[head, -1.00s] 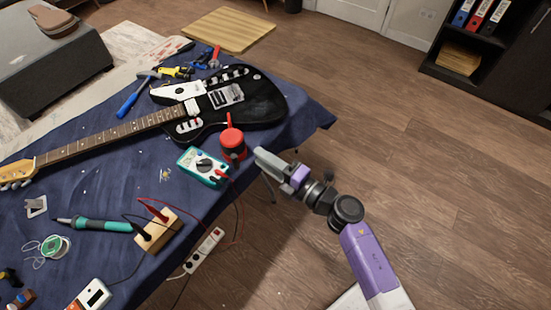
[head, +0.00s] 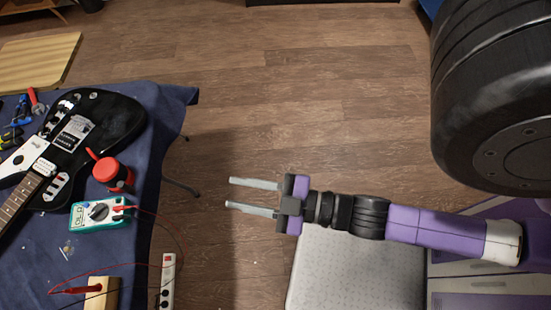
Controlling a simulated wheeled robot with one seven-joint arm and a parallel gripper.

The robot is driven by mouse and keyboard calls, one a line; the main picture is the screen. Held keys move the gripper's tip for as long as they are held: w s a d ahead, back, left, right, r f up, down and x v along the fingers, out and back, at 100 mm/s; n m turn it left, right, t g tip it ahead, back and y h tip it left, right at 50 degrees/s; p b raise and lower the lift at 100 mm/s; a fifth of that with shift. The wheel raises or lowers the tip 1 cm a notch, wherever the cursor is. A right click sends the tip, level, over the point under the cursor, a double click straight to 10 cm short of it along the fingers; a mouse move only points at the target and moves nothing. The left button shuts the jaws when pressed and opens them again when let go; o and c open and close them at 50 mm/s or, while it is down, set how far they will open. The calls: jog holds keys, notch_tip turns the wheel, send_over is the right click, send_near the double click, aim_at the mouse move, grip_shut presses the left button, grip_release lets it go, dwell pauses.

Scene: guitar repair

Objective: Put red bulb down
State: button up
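The red bulb (head: 107,172) has a red spout and a dark lower part. In the head view it rests on the blue-covered table near its right edge, between the black guitar (head: 88,132) and the multimeter (head: 98,213). My gripper (head: 229,194) is open, with its two grey fingers apart and nothing between them. It is to the right of the table, over the floor, pointing left toward the table and clear of the bulb.
A power strip (head: 168,281) lies beside the table edge, with red and black cables close by. A wooden block (head: 102,294) is at the table's lower edge. The wooden floor (head: 300,95) beyond my gripper is clear.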

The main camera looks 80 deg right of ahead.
jog(key=s+r+m+g, duration=0.2)
jog(key=s+r+m, duration=0.1)
jog(key=s+m, duration=0.2)
jog(key=shift+v, duration=1.1)
